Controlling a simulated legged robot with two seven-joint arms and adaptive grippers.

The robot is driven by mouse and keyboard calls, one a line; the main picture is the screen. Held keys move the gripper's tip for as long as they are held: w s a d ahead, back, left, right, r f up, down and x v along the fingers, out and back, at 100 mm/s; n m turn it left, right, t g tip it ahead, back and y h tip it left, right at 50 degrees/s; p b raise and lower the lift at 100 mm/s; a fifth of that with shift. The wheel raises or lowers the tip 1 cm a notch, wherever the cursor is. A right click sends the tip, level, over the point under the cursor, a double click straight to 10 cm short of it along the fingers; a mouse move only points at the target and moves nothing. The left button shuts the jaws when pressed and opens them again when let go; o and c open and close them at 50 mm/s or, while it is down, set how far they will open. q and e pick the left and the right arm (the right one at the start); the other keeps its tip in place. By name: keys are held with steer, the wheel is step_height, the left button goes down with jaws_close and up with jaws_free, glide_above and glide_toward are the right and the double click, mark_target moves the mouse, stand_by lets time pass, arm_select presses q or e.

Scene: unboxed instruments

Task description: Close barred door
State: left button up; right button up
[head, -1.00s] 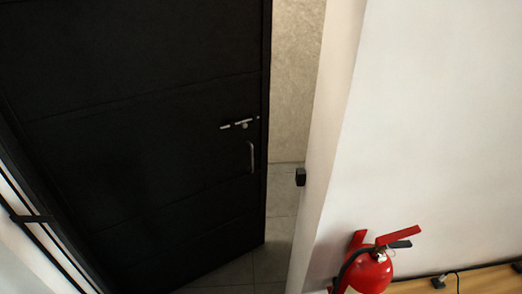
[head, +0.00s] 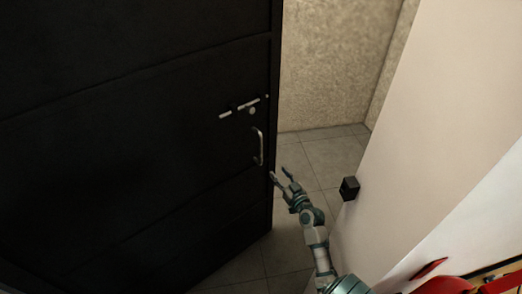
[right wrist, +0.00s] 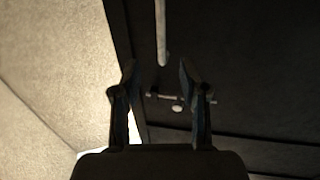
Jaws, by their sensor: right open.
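The black door (head: 140,130) fills the left of the head view and stands ajar, with a gap between its right edge and the wall. It carries a silver bar latch (head: 240,107) and, below that, a vertical silver handle (head: 259,147). My right gripper (head: 281,174) is open and empty, just below and right of the handle, apart from it in the picture. In the right wrist view the open fingers (right wrist: 158,75) point toward the door, with the handle (right wrist: 161,35) and the latch (right wrist: 178,100) ahead. My left gripper is not in view.
A small black block (head: 349,188) is fixed on the edge of the white wall (head: 440,110) at right. Grey floor tiles (head: 325,160) show through the doorway.

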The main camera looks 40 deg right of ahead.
glide_toward(261, 150)
steer(key=x, duration=1.1)
steer(key=shift+d, duration=0.1)
steer(key=shift+a+r, duration=0.1)
steer(key=shift+a, duration=0.1)
steer(key=shift+a+r, duration=0.1)
steer(key=shift+a, duration=0.05)
steer(key=shift+s, duration=0.1)
steer(key=c, duration=0.8)
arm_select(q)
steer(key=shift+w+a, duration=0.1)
arm_select(e)
steer(key=shift+d+f, duration=0.2)
steer(key=shift+d, duration=0.2)
jaws_close()
